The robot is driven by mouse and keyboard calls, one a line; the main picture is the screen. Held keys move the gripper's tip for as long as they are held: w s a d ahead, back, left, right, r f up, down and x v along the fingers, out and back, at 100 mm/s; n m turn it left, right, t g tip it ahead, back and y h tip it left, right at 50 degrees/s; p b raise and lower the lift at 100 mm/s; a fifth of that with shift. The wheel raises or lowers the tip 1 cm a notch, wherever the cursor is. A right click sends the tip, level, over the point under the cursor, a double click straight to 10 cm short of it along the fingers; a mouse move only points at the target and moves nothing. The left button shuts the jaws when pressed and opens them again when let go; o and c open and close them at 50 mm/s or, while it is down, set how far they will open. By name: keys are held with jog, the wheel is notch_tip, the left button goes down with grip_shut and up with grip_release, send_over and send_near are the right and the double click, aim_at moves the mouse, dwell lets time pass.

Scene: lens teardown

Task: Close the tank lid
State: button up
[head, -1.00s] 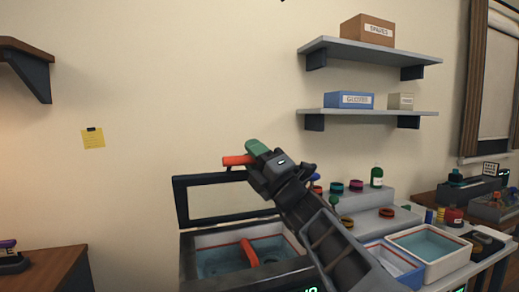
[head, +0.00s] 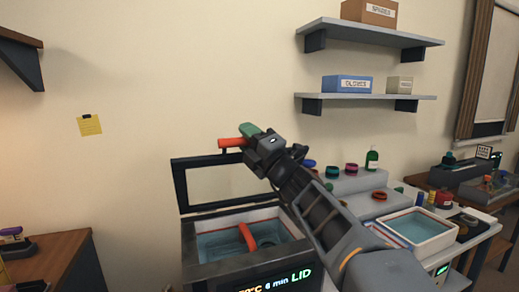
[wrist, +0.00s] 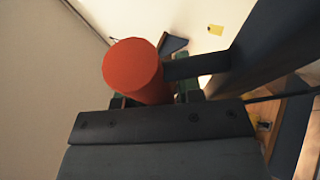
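The tank (head: 245,275) stands at lower centre in the head view, with bluish liquid inside. Its dark-framed lid (head: 178,187) stands open, roughly upright at the back. A red cylindrical handle (head: 230,143) shows at the lid's top edge. In the wrist view the round end of the red handle (wrist: 132,66) is close up, with a dark bar of the lid (wrist: 195,68) running right from it. My gripper (head: 250,131), with green fingertips, is at the handle. Green finger parts show on both sides behind it, but whether they press on it is hidden.
An orange-red bar (head: 247,237) sticks up inside the tank. Right of it are a stepped grey stand with coloured rings and a green bottle (head: 372,159), then a white basin (head: 452,240). Shelves (head: 365,97) hang above.

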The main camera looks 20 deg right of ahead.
jog(key=b+v, duration=0.2)
jog(key=v, duration=0.4)
jog(key=shift+f, duration=0.2)
jog(key=shift+a+f+b+v, duration=0.1)
jog(key=shift+a+b+v, duration=0.2)
jog(key=shift+v, duration=0.8)
jog(key=shift+a+f+b+v, duration=0.1)
jog(key=shift+b+v, duration=0.35)
jog(key=shift+v, duration=0.65)
jog(key=shift+a+b+v, duration=0.2)
jog(key=shift+b+v, duration=0.15)
jog(key=shift+v, duration=0.75)
jog(key=shift+o, duration=1)
jog(key=shift+v, duration=1.05)
jog(key=shift+w+a, duration=0.15)
jog(key=shift+c, duration=1)
jog(key=shift+f, duration=0.15)
